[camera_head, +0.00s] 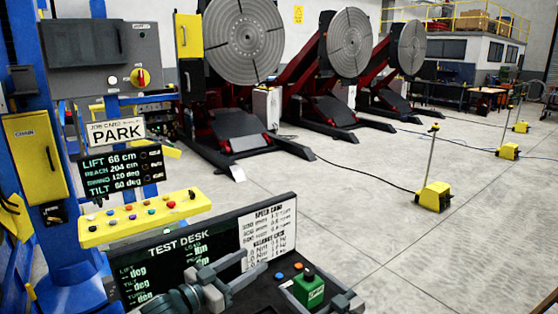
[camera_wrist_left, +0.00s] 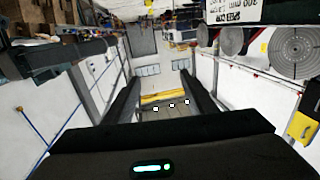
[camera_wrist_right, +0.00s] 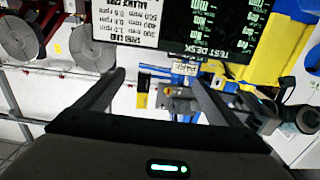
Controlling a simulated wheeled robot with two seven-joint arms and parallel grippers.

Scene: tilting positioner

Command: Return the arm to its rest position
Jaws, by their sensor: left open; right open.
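The job card (camera_head: 117,131) on the blue post reads PARK. Below it a dark display (camera_head: 122,166) reads lift 66 cm, reach 204 cm, swing 120 deg, tilt 60 deg. A yellow control box (camera_head: 144,219) with several coloured buttons juts out beneath. In the left wrist view my left gripper (camera_wrist_left: 160,88) is open, with nothing between its fingers. In the head view its grey parts overlap the test desk. In the right wrist view my right gripper (camera_wrist_right: 158,80) is open and empty. In the head view only part of it may show at the bottom edge.
The test desk panel (camera_head: 180,250) stands in front, with a green box (camera_head: 308,290) beside it. A grey switch box (camera_head: 104,58) with a red-yellow knob is above. Several tilting positioners with round plates (camera_head: 243,40) stand behind. Yellow-based posts (camera_head: 433,196) and cables cross the otherwise open floor.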

